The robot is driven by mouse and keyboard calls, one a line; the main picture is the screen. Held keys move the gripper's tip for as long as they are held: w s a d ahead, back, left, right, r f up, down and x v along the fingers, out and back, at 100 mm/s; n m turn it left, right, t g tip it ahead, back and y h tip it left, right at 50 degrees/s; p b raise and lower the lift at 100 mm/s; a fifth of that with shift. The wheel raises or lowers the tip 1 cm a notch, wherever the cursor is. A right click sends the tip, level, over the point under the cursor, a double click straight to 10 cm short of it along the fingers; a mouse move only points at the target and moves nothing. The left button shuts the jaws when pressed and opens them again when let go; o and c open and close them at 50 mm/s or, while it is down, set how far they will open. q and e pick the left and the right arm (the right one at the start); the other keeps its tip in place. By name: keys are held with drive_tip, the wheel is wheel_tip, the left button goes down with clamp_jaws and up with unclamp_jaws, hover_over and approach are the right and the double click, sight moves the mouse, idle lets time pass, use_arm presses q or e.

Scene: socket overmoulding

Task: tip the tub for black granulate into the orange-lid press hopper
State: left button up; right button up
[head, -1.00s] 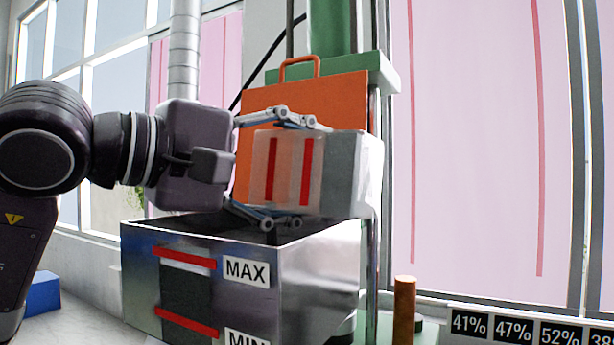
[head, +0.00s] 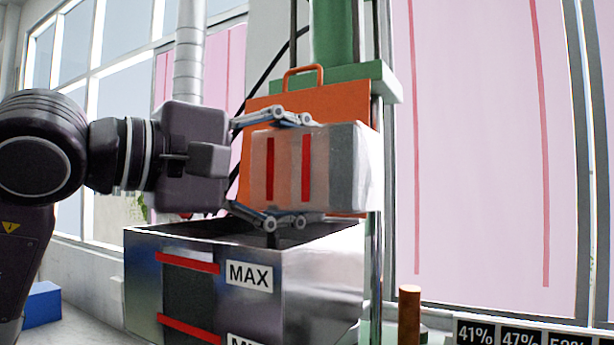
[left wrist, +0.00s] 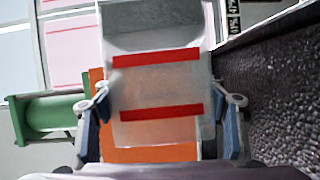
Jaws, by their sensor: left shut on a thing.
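The tub (head: 340,170) is a translucent grey box with two red level lines. It lies on its side above the hopper, its lines upright in the head view. My left gripper (head: 301,170) is shut on it, one finger above and one below. The tub (left wrist: 155,90) also fills the middle of the left wrist view, between the fingers. No granulate shows through its wall; its mouth cannot be made out. The press hopper (head: 320,280) is an open metal box with MAX and MIN labels. Its orange lid (head: 345,100) stands raised behind the tub. My right gripper is not in view.
Dark granulate (left wrist: 285,95) shows at the right of the left wrist view. The green press (head: 385,78) and its steel columns stand behind the hopper. A brown cylinder (head: 409,310) stands right of the hopper, by percentage labels (head: 520,338). A blue block (head: 42,304) lies at left.

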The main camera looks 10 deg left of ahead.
use_arm(q)
drive_tip(key=shift+s+a+r, duration=0.1)
drive_tip(key=shift+r, duration=0.1)
drive_tip(key=shift+s, duration=0.1)
drive_tip(key=shift+s+d+f+m+y+p, duration=0.15)
drive_tip(key=shift+d+m+p, duration=0.1)
drive_tip(key=shift+m+p, duration=0.3)
drive_tip(key=shift+s+d+f+m+y+p, duration=0.15)
drive_tip(key=shift+d+m+p, duration=0.1)
drive_tip(key=shift+m+p, duration=0.25)
drive_tip(key=shift+s+d+f+m, duration=0.15)
drive_tip(key=shift+d+m, duration=0.05)
drive_tip(key=shift+m, duration=0.25)
drive_tip(key=shift+s+d+f+g, duration=0.1)
drive_tip(key=shift+d+f+g, duration=0.05)
drive_tip(key=shift+f+g, duration=0.15)
